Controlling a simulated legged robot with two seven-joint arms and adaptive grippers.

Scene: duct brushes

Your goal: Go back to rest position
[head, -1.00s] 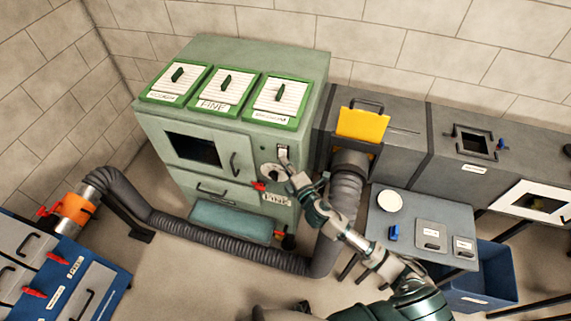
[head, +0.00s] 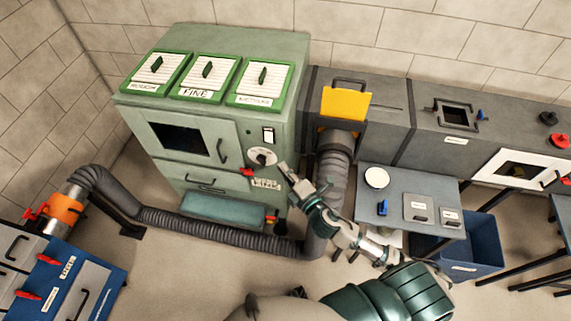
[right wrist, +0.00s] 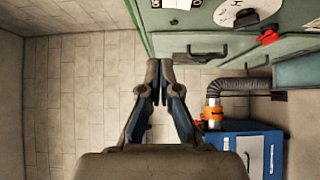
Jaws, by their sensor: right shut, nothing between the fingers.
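My right gripper (head: 290,177) is in front of the lower right part of the green cabinet (head: 245,130), near its round dial (head: 262,157) and red knob (head: 247,172). In the right wrist view the right gripper (right wrist: 160,65) has its fingertips together with nothing between them. The wrist view shows the cabinet's dial plate (right wrist: 245,12) at the top right, apart from the fingers. My left gripper is not in view.
A grey hose (head: 220,236) runs along the floor from the blue unit (head: 70,285). A grey side table (head: 405,185) carries a white disc (head: 376,178) and a blue item (head: 382,207).

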